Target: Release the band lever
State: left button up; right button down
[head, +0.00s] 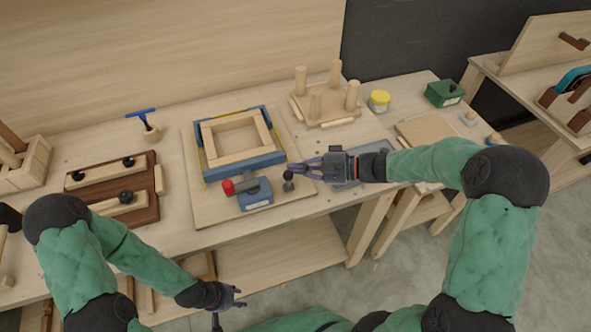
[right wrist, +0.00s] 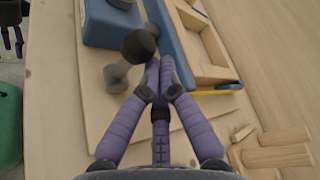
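A blue band clamp (head: 271,160) surrounds a square wooden frame (head: 236,136) on a light board. At its front edge is a blue block (head: 256,197) with a grey lever ending in a red knob (head: 228,187). A short grey post with a dark round knob (head: 289,175) stands right of the block; it also shows in the right wrist view (right wrist: 138,46). My right gripper (head: 291,167) has its purple fingertips (right wrist: 157,68) together just beside this knob, with nothing visible between them. My left gripper (head: 239,297) hangs low in front of the bench, fingers apart and empty.
A pegged wooden stool form (head: 325,106) lies behind my right gripper. A yellow-lidded jar (head: 379,100) and a green box (head: 444,93) stand at the back right. A dark wooden jig (head: 140,208) and a blue-handled tool (head: 147,124) are at left.

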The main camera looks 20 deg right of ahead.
jog(key=shift+s+r, duration=0.1)
jog(key=shift+s, duration=0.25)
dwell(0.3)
pick_arm(q)
jog(key=shift+f, duration=0.1)
